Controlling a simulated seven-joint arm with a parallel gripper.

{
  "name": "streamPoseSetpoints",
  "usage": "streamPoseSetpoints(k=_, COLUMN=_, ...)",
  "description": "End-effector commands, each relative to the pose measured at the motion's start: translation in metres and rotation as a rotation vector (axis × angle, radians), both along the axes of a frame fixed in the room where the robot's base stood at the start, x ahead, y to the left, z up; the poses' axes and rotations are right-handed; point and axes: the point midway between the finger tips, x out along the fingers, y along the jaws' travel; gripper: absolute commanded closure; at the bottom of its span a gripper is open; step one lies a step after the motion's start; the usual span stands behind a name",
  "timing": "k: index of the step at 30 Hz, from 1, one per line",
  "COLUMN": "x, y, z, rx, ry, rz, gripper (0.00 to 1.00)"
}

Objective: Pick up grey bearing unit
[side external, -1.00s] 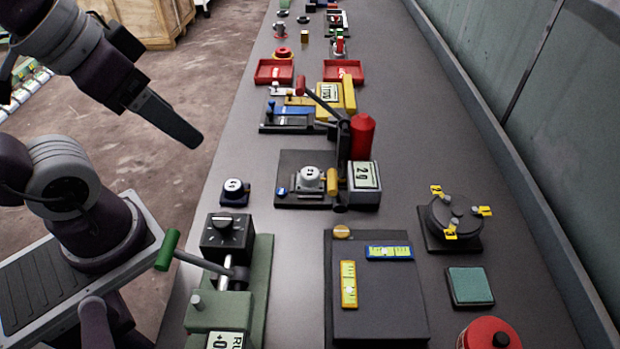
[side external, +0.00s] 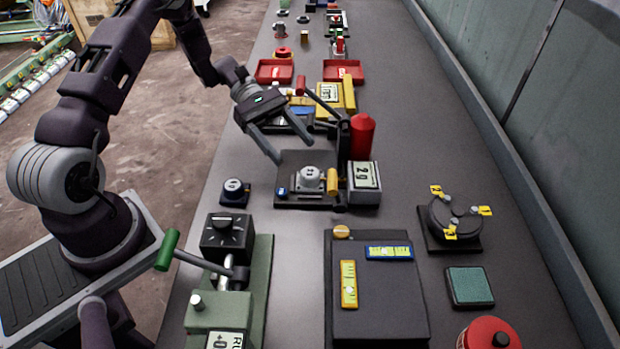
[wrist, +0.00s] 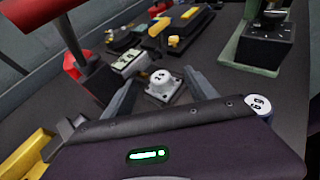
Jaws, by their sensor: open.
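The grey bearing unit (side external: 311,179) sits upright on a dark base plate (side external: 291,157) of the press-like fixture, with dark marks on its round top. It also shows in the wrist view (wrist: 162,88), framed between my two fingers. My gripper (side external: 309,141) is open and empty, above and a little behind the unit in the side view. In the wrist view my gripper (wrist: 164,77) has one finger to each side of the unit, and contact is not visible.
A green fixture (side external: 222,310) and a black board (side external: 379,300) are nearer. Red trays (side external: 343,71) lie farther back.

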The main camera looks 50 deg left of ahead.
Motion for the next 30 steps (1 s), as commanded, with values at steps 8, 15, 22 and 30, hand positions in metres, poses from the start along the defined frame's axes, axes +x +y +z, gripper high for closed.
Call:
streamPoseSetpoints(k=8, x=0.005, y=-0.024, z=-0.024, rx=-0.027, ry=0.038, rz=0.052, gripper=0.34)
streamPoseSetpoints(k=15, x=0.002, y=-0.059, z=-0.044, rx=-0.026, ry=0.035, rz=0.051, gripper=0.34)
streamPoseSetpoints(k=22, x=0.002, y=-0.063, z=-0.045, rx=-0.024, ry=0.034, rz=0.051, gripper=0.34)
streamPoseSetpoints(k=30, x=0.002, y=-0.063, z=-0.045, rx=-0.023, ry=0.034, rz=0.051, gripper=0.83)
